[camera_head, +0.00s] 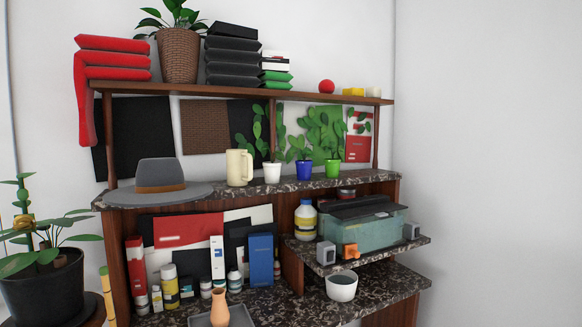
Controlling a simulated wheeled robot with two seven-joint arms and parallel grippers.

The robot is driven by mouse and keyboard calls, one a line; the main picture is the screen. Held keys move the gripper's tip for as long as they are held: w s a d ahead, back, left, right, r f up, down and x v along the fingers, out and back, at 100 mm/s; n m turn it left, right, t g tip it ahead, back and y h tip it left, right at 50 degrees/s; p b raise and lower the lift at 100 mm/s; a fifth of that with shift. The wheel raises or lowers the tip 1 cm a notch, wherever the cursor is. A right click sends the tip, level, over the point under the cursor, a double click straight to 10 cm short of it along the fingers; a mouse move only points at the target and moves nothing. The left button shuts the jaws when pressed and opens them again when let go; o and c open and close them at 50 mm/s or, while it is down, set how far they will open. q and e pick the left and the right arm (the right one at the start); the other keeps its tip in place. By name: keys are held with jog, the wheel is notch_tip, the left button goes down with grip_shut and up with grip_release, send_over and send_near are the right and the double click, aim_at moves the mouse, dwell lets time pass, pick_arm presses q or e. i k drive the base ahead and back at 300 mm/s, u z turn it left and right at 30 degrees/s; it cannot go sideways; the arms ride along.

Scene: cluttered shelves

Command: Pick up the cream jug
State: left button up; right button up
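The cream jug (238,167) stands upright on the dark speckled middle shelf (320,184). Its handle is on the right side. A grey hat (160,176) with a brown band is to its left, and a small white plant pot (272,172) is close to its right. Neither of my grippers shows in the head view.
Blue (304,169) and green (333,168) plant pots stand further right on the same shelf. A top shelf (300,96) runs above the jug. Bottles, boxes and a clay vase (220,308) stand below. A large potted plant (45,290) is at the lower left.

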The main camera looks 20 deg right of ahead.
aim_at(239, 162)
jog(key=z, duration=0.3)
jog(key=i, duration=0.85)
jog(key=u, duration=0.15)
